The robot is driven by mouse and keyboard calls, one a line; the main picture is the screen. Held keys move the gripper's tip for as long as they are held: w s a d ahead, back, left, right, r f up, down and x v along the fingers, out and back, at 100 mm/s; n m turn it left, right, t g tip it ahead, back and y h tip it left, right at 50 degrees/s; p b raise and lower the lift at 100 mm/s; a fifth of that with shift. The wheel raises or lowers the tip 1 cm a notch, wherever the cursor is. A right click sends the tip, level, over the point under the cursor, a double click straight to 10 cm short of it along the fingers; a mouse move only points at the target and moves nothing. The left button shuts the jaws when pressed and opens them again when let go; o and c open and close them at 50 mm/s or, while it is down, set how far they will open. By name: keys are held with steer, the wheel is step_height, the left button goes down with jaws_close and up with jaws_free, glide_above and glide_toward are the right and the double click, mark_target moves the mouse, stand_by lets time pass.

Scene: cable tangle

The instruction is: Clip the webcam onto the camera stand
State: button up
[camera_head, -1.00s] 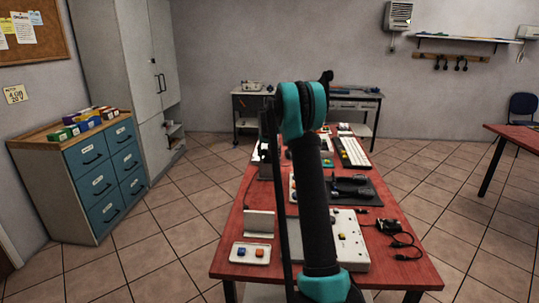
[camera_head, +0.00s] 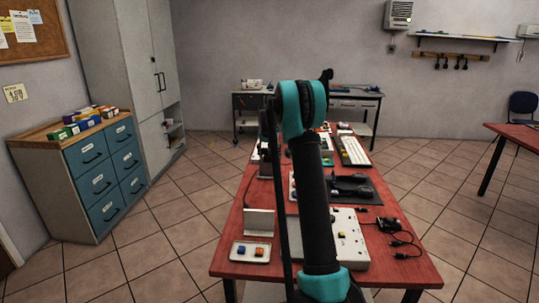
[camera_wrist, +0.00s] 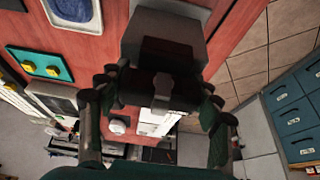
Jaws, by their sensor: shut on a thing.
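In the wrist view my gripper (camera_wrist: 160,88) is closed around a dark, boxy thing (camera_wrist: 180,65) with a small pale grey tab on its front; it looks like the webcam, though it is in shadow. A grey block (camera_wrist: 165,40) lies right behind it in that view, perhaps part of the camera stand; I cannot tell whether the two touch. In the head view my arm hides the gripper and what it holds. I cannot clearly pick out the camera stand there.
The red table (camera_head: 225,262) carries a tray with blue and orange blocks (camera_head: 236,259), an upright grey plate (camera_head: 259,222), a white panel (camera_head: 350,240), a black mat (camera_head: 371,199), a keyboard (camera_head: 354,151) and a black device with a loose cable (camera_head: 389,224).

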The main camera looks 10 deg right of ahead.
steer(key=shift+s+a+f, duration=0.15)
steer(key=shift+f, duration=0.25)
steer(key=shift+c, duration=0.6)
steer(key=shift+f, duration=0.2)
steer(key=c, duration=0.4)
steer(key=shift+o, duration=0.3)
steer(key=o, duration=1.5)
steer(key=shift+f, duration=0.1)
steer(key=shift+c, duration=0.2)
steer(key=shift+o, duration=1.1)
steer(key=shift+w+f, duration=0.2)
steer(key=shift+f, duration=0.05)
steer(key=shift+o, duration=1.4)
steer(key=shift+r, duration=0.25)
